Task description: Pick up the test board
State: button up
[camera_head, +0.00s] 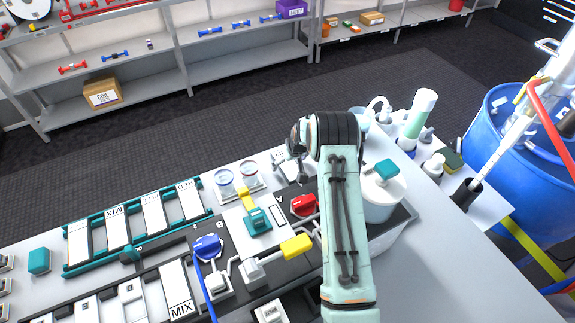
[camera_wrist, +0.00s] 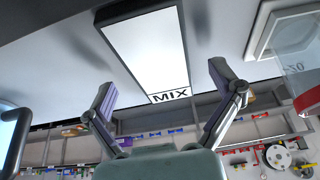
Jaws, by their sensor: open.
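A flat white board with black edges, marked MIX (camera_wrist: 145,45), lies on the light tabletop in the wrist view. In the head view a marked white piece (camera_head: 279,157) shows beside my gripper, mostly hidden by the arm; it looks like the same board. My gripper (camera_wrist: 165,84) is open and empty, its two fingers spread either side of the board's MIX end. In the head view my gripper (camera_head: 301,172) points down by the board, partly hidden by my wrist. I cannot tell if the fingers touch the board.
A teal rack (camera_head: 67,256) holds several labelled white boards. Valves with red (camera_head: 304,205), blue (camera_head: 207,246) and yellow handles stand in front. A white bucket (camera_head: 384,196) and bottles crowd the right.

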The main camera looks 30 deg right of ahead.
jog(key=shift+w+f, duration=0.1)
jog(key=shift+f, duration=0.15)
jog(key=c, duration=1.2)
jog(key=shift+c, duration=0.2)
